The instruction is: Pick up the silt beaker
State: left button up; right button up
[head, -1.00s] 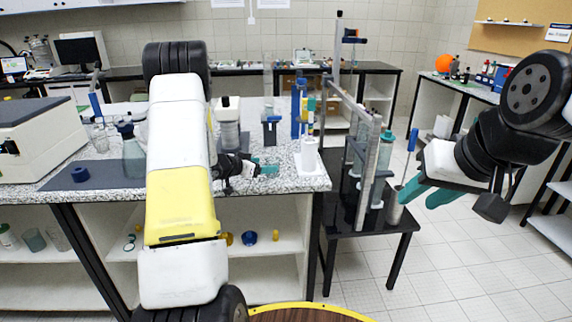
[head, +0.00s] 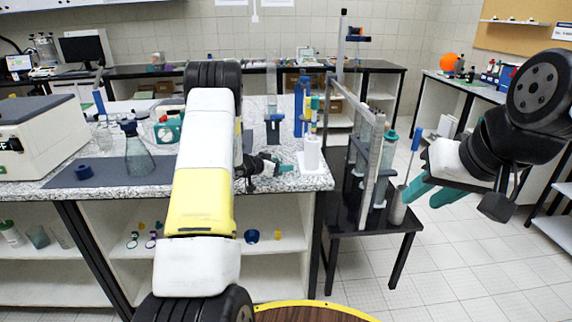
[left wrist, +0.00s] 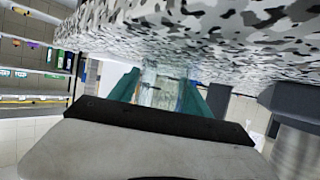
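My left gripper (head: 287,168) is over the right part of the speckled counter (head: 262,192), beside a white stand; my forearm hides part of the counter. In the left wrist view its teal fingers (left wrist: 160,88) are apart. A pale, see-through thing (left wrist: 163,92) shows between them; I cannot tell whether it is between the fingers or beyond. My right gripper (head: 432,192) is open over the floor, right of the small black table. I cannot tell which vessel is the silt beaker. Small vessels, including a greenish one (head: 38,237), stand on the shelf under the counter.
The white stand (head: 312,156) is near the counter's right edge. The black table (head: 347,213) holds a tall metal frame (head: 371,160) and a grey cup (head: 397,207) beside a blue-handled tool (head: 416,138).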

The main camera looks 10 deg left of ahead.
pick_arm(q)
jog(key=c, duration=1)
jog(key=shift+o, duration=0.2)
jog(key=shift+r, duration=0.1)
